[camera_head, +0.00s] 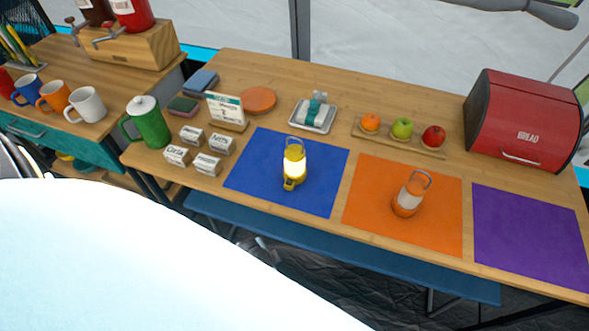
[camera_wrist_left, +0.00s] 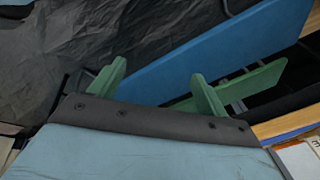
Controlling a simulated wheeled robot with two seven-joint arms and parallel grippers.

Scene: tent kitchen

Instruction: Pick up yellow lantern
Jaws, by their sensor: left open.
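The yellow lantern (camera_head: 294,163) stands upright and lit on the blue mat (camera_head: 257,170) on the wooden table, its handle loop at the top. It is not seen in the left wrist view. My left gripper (camera_wrist_left: 158,85) shows in the left wrist view with its two green fingers apart and nothing between them. It is over the floor and the blue bench (camera_wrist_left: 205,52), away from the lantern. A large pale blurred shape of mine fills the lower left of the head view. My right gripper is in neither view.
An orange lantern (camera_head: 409,194) stands on the orange mat (camera_head: 365,200). A purple mat (camera_head: 530,240) is bare. Several small white boxes (camera_head: 208,165) and a green pitcher (camera_head: 150,124) are left of the blue mat. A fruit tray (camera_head: 385,137) and red bread box (camera_head: 520,115) stand behind.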

